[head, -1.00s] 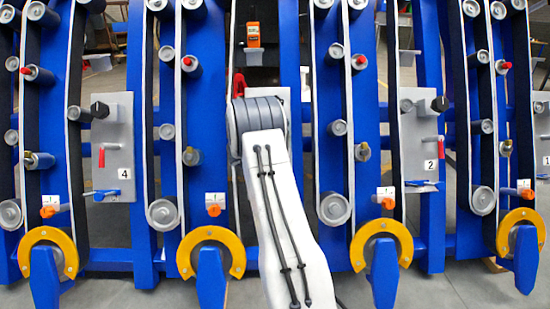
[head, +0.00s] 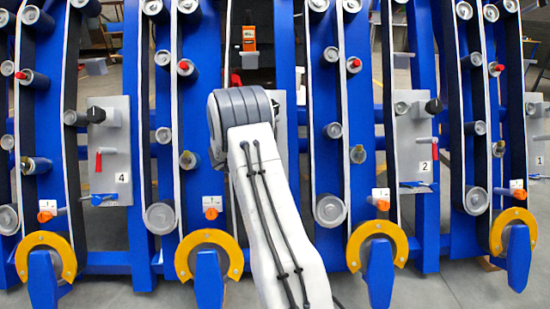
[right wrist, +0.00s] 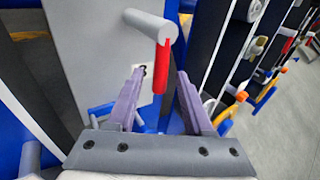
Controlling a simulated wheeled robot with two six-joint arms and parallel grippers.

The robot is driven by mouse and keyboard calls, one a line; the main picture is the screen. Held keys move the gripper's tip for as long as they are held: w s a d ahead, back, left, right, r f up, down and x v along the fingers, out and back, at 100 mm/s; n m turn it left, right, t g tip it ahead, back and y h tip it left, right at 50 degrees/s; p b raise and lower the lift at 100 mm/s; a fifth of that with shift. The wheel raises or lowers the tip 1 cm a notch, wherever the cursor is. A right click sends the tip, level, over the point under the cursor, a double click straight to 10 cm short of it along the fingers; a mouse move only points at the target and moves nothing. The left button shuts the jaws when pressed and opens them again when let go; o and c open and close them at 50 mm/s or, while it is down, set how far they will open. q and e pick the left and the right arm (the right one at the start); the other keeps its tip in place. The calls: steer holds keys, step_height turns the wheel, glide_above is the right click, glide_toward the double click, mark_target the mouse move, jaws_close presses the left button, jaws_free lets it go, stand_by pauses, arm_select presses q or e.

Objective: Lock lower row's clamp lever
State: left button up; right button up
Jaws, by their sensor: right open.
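In the right wrist view, a red lever handle (right wrist: 162,75) hangs down from a grey round pivot (right wrist: 149,25) on a grey panel (right wrist: 90,50). My right gripper (right wrist: 160,75) is open, its two purple fingers apart on either side of the lower part of the handle. I cannot tell whether either finger touches it. A blue lever (right wrist: 100,112) shows low on the panel, partly behind the left finger. In the head view, my right arm hides most of this panel (head: 279,125) and the gripper itself. My left gripper is in neither view.
Similar panels stand at left, marked 4 (head: 121,178), and at right, marked 2 (head: 426,167), each with red and blue levers. Blue uprights with rollers and yellow curved guards (head: 209,240) flank the middle panel. Grey floor is open at right in the wrist view.

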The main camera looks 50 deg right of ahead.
steer(key=p+v, duration=0.1)
steer(key=v, duration=0.4)
stand_by(0.4)
